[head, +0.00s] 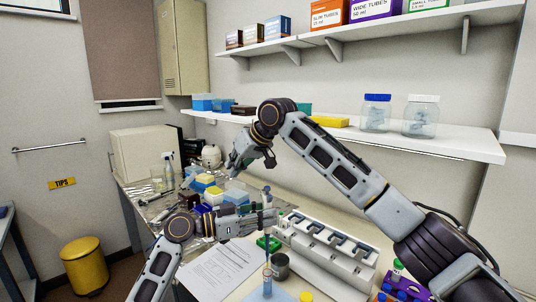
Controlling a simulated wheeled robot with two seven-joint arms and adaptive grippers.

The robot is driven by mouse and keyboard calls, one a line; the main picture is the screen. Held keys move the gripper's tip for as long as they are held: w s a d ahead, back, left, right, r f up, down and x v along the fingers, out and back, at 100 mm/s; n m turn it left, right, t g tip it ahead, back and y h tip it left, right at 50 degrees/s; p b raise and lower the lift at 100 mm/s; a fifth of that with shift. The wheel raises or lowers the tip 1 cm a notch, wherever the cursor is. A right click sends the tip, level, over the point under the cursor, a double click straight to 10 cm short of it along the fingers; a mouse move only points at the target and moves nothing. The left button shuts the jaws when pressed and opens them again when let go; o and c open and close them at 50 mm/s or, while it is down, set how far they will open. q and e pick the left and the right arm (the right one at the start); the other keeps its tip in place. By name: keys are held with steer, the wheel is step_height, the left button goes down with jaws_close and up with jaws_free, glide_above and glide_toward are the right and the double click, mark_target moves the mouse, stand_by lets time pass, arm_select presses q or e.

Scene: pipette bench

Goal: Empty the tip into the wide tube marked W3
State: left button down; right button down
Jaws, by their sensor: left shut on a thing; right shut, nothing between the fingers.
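My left gripper (267,217) is shut on a pipette (267,198), which stands about upright over the front of the bench. Below it is a narrow tube-like thing with blue on it (267,284). I cannot tell whether the pipette's tip is inside it or only in front of or behind it. No W3 marking is readable, so I cannot tell which tube is the wide one marked W3. My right gripper (243,166) is shut and empty, held farther back above the bench.
A white slotted stand (328,248) is right of the pipette. Paper (222,266) lies to the left. Coloured caps (402,287) are at lower right. Yellow and blue boxes (236,198) crowd the back.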

steer(key=s+r+h, duration=0.1)
steer(key=s, duration=0.1)
step_height(320, 180, up, 5)
steer(key=n+g+h, duration=0.2)
steer(key=h, duration=0.3)
glide_above(268, 187)
steer(key=shift+s, duration=0.15)
steer(key=shift+f, duration=0.15)
stand_by(0.4)
steer(key=shift+f, duration=3.05)
steer(key=shift+f, duration=1)
steer(key=shift+r, duration=0.95)
stand_by(0.9)
